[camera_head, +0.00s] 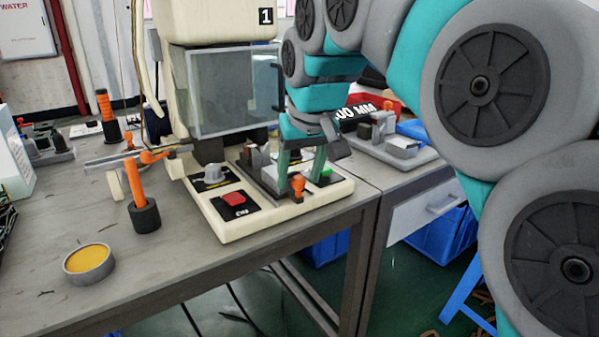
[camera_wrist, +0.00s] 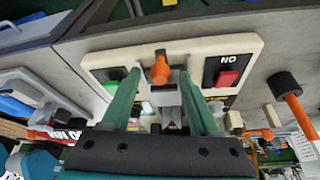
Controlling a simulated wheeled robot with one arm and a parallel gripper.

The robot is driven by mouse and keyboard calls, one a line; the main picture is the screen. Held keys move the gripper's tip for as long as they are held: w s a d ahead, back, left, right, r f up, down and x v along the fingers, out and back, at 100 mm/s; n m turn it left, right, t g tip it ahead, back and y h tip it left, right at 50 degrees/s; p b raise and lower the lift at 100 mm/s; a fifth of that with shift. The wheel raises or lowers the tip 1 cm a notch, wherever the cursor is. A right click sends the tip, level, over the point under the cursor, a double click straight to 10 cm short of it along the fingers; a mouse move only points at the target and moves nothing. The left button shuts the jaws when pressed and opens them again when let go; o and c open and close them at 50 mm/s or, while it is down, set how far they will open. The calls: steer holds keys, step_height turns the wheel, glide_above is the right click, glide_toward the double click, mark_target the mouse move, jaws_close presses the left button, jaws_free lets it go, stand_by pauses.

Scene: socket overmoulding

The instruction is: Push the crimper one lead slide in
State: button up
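The crimper marked 1 (camera_head: 200,22) stands on the table with a glass guard and a cream base (camera_head: 235,230). Its lead slide carries an orange knob (camera_head: 297,185) at the front of the base; the knob also shows in the wrist view (camera_wrist: 160,70). My gripper (camera_head: 300,178) points down over the slide. In the wrist view its two green fingers (camera_wrist: 158,76) are apart, with the knob appearing between their tips. I cannot tell whether either finger touches it. The inner part of the slide is partly hidden by the fingers.
A red button (camera_head: 234,198) and a green button (camera_head: 326,174) flank the slide. An orange-handled tool stands in a dark holder (camera_head: 145,217) on the left. A round yellow-filled tin (camera_head: 89,262) sits near the table's front edge. A second station (camera_head: 405,147) stands on the right.

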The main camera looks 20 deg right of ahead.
jaws_close()
stand_by(1.3)
